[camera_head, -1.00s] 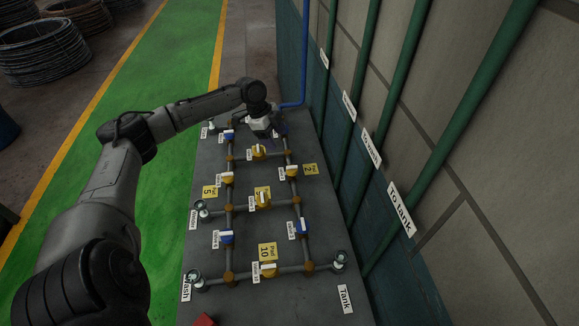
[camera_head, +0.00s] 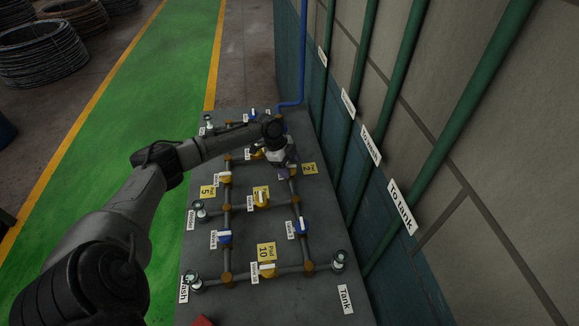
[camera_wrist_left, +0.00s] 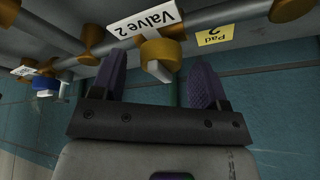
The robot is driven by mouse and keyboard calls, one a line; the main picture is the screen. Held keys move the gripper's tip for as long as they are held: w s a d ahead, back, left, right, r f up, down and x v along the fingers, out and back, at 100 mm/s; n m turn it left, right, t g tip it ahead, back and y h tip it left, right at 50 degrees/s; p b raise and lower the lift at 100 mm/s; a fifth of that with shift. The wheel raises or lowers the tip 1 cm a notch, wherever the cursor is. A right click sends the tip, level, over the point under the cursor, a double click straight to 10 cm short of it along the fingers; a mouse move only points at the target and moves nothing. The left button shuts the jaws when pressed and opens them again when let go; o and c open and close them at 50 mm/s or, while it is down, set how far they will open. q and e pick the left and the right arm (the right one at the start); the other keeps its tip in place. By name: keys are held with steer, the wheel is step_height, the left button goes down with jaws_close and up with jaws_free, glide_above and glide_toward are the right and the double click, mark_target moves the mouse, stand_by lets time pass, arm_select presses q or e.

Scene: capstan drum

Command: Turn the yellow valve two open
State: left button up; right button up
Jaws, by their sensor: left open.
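The yellow valve two (camera_wrist_left: 157,52) shows in the left wrist view as a yellow round body with a pale handle, under a white "Valve 2" tag (camera_wrist_left: 145,20). My left gripper (camera_wrist_left: 157,72) is open, with one purple finger on each side of the valve. The handle points into the gap between the fingers; I cannot tell whether they touch it. In the head view my left gripper (camera_head: 285,163) is over the right-hand pipe, beside the yellow "2" pad sign (camera_head: 309,168), and mostly hides the valve. My right gripper is not in view.
Other yellow valves (camera_head: 261,198) and blue valves (camera_head: 224,237) sit on the pipe grid on the grey panel (camera_head: 330,290). Green pipes (camera_head: 442,125) run along the wall at right. The green floor lane (camera_head: 110,150) at left is clear.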

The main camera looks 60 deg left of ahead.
arm_select(q)
steer(key=shift+w+d+f, duration=0.1)
steer(key=shift+f, duration=0.25)
steer(key=shift+c, duration=0.5)
